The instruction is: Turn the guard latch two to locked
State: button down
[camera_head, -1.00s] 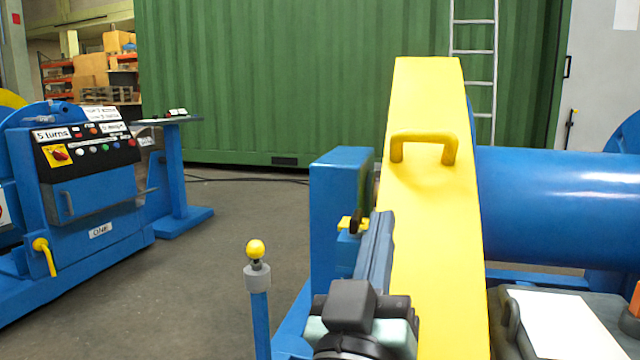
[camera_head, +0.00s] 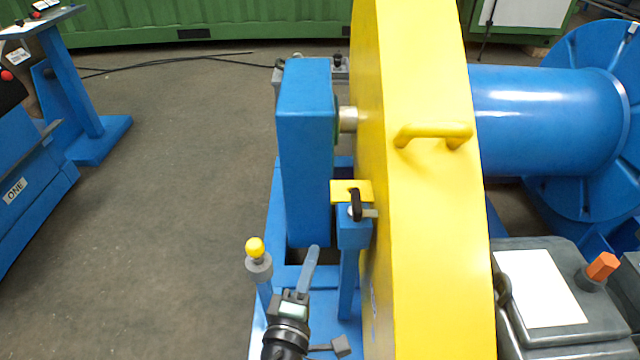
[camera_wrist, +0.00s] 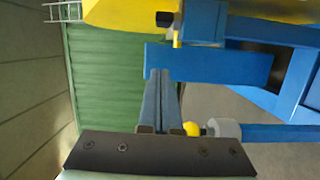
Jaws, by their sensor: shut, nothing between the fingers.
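The only guard latch in clear view is a small dark handle with a pale tip (camera_head: 356,205), on a blue post against the yellow guard (camera_head: 430,220). A yellow plate (camera_head: 345,188) sits behind it. I cannot read a number on it. My gripper (camera_head: 313,250) is shut and empty, below and left of the latch and apart from it in the head view. In the wrist view my shut fingers (camera_wrist: 159,73) point towards a blue beam; a dark piece (camera_wrist: 164,19) beside the yellow guard, probably the latch, lies beyond it.
A blue upright block (camera_head: 305,150) stands just left of the latch. A yellow-knobbed post (camera_head: 255,249) stands left of my gripper. A grey box with a white sheet (camera_head: 540,288) and an orange knob (camera_head: 602,266) is at right. Open floor lies at left.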

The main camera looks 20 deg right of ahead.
aim_at(356, 204)
jog(key=w+d, duration=0.3)
jog(key=d, duration=0.1)
jog(key=w+d+b, duration=0.1)
jog(key=w+d, duration=0.3)
jog(key=shift+w+d, duration=0.25)
jog(key=shift+d, duration=0.05)
jog(key=shift+s+n+y, duration=0.1)
jog(key=shift+n+y, duration=0.2)
